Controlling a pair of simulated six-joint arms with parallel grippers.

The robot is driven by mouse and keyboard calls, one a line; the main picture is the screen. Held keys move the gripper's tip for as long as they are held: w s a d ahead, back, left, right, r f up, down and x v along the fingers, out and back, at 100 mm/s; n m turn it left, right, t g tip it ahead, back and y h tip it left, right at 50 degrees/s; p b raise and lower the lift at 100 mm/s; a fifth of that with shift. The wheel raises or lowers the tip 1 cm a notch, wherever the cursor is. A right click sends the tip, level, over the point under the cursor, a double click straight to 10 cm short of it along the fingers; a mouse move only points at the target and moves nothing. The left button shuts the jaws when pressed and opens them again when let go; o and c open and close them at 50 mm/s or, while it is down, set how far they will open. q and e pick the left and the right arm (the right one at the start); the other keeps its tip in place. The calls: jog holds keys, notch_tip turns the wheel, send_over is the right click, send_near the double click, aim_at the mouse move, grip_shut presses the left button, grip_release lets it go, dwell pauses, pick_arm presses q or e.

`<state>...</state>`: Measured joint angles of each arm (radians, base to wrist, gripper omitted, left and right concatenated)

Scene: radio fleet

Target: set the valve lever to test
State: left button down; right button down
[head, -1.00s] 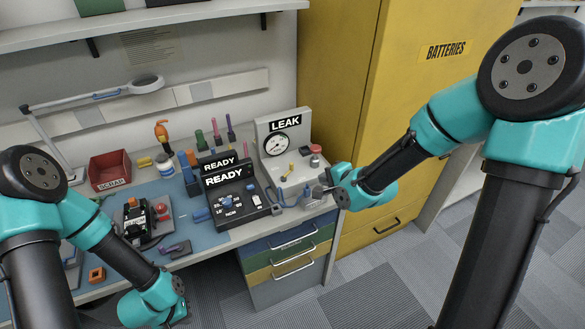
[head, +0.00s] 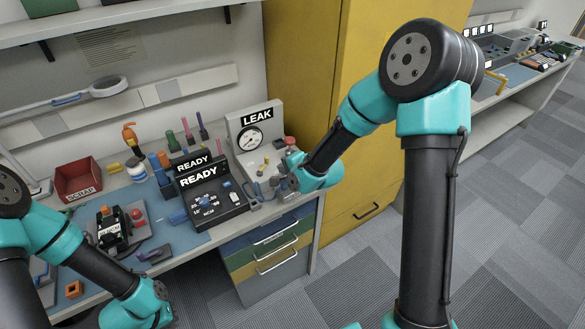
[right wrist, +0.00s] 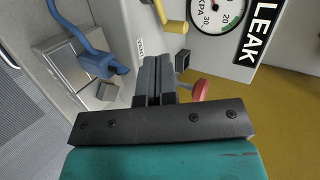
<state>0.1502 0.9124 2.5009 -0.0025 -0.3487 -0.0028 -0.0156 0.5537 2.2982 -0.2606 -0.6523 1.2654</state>
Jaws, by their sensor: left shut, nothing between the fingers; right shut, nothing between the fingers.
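The leak tester (head: 243,125) is a pale box with a LEAK label and a round gauge (head: 250,139), at the back right of the bench. A small yellow lever (head: 264,161) sits on its sloped face; it also shows at the top of the right wrist view (right wrist: 174,25). My right gripper (head: 284,180) is at the tester's right front side. In the right wrist view its fingers (right wrist: 157,68) are together and empty, pointing toward the panel just below the yellow lever, apparently apart from it. My left gripper is out of frame at the bottom left.
A red knob (right wrist: 200,90) stands beside my right fingers. A blue hose connector (right wrist: 95,64) is on their other side. Black READY units (head: 205,185) stand left of the tester, and a red scrap bin (head: 78,180) further left. The yellow cabinet (head: 310,70) borders the right.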

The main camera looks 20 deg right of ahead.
aim_at(268, 161)
jog(key=shift+w+a+f, duration=0.15)
jog(key=shift+w+a, duration=0.2)
jog(key=shift+w, duration=0.45)
jog(key=shift+w+a+f, duration=0.1)
jog(key=shift+w+a, duration=0.3)
jog(key=shift+w, duration=0.4)
jog(key=shift+w+a+f, duration=0.15)
jog(key=shift+w+a, duration=0.2)
jog(key=shift+w, duration=0.45)
